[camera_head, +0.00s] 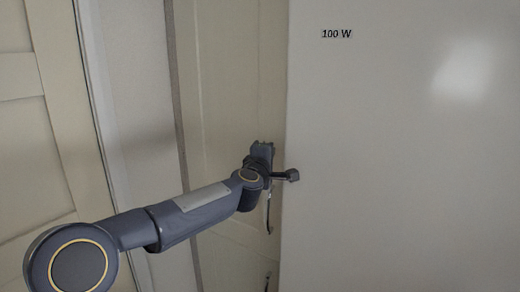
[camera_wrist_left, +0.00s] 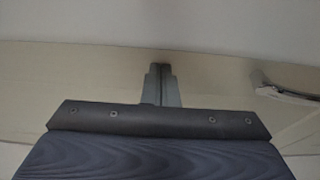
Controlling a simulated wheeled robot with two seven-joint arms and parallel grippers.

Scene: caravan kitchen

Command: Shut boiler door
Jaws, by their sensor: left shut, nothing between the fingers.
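A cream panelled door (camera_head: 225,80) stands upright in the middle of the head view, partly hidden by a large pale panel on the right. It seems to be the boiler door, but no label on it shows. A slim handle (camera_head: 268,214) is on it below my left gripper (camera_head: 262,148). My left gripper is shut and empty, in front of the door. In the left wrist view its closed fingers (camera_wrist_left: 161,84) point at a beige surface, with a handle (camera_wrist_left: 286,97) to the right. I cannot tell whether the fingertips touch. My right gripper is not in view.
The large pale panel (camera_head: 410,150), marked "100 W", fills the right side close to my left wrist. A white frame (camera_head: 135,120) and another cream panelled door (camera_head: 35,140) stand on the left.

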